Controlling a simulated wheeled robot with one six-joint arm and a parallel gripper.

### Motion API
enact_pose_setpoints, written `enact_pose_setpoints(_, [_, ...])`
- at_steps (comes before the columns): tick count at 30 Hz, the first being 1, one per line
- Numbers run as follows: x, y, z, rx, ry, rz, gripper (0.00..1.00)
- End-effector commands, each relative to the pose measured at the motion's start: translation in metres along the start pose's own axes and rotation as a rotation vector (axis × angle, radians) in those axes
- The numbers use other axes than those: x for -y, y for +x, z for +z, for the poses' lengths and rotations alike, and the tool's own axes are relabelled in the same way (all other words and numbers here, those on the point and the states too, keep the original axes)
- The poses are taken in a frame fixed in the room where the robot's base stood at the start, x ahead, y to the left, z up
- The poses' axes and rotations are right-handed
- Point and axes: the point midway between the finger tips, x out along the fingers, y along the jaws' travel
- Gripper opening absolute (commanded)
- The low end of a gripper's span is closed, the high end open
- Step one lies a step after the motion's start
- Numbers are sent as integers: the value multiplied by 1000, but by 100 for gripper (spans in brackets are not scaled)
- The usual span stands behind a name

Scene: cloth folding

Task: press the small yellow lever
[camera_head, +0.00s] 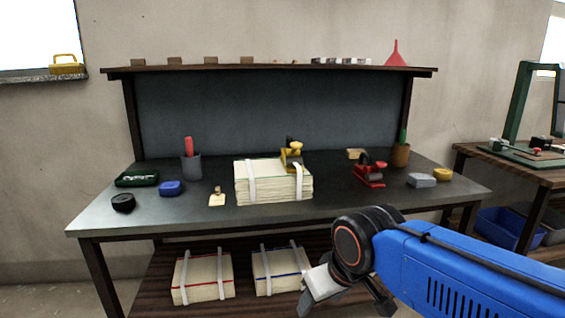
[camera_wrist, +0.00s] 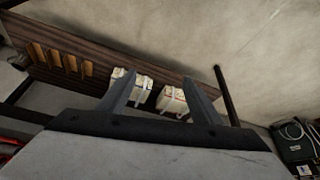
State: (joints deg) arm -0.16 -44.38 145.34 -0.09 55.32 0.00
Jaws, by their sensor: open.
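A yellow device with dark parts (camera_head: 291,153) stands at the back right of a strapped paper stack (camera_head: 272,182) on the workbench. Its base is partly hidden by the stack. It is too small to make out which part is a lever. My gripper (camera_wrist: 158,77) is open and empty in the wrist view, its two dark fingers spread. In the head view it hangs low in front of the bench, below the tabletop and well apart from the yellow device. The yellow device is not seen in the wrist view.
A red device (camera_head: 369,172), grey block (camera_head: 422,181), brown cup (camera_head: 400,154), grey cup (camera_head: 191,166), blue block (camera_head: 171,188) and black puck (camera_head: 123,203) stand on the bench. Two strapped stacks (camera_head: 202,277) lie on the lower shelf. The front left tabletop is mostly clear.

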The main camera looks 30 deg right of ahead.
Motion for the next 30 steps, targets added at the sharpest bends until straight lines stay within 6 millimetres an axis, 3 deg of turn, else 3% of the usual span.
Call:
enact_pose_setpoints(1, [0, -1, -1, 0, 0, 0, 46])
enact_pose_setpoints(7, [-3, -18, -28, 5, 13, 5, 0])
enact_pose_setpoints(21, [-26, -111, -180, 40, 83, 33, 0])
enact_pose_setpoints(30, [-48, -159, -272, 63, 132, 51, 0])
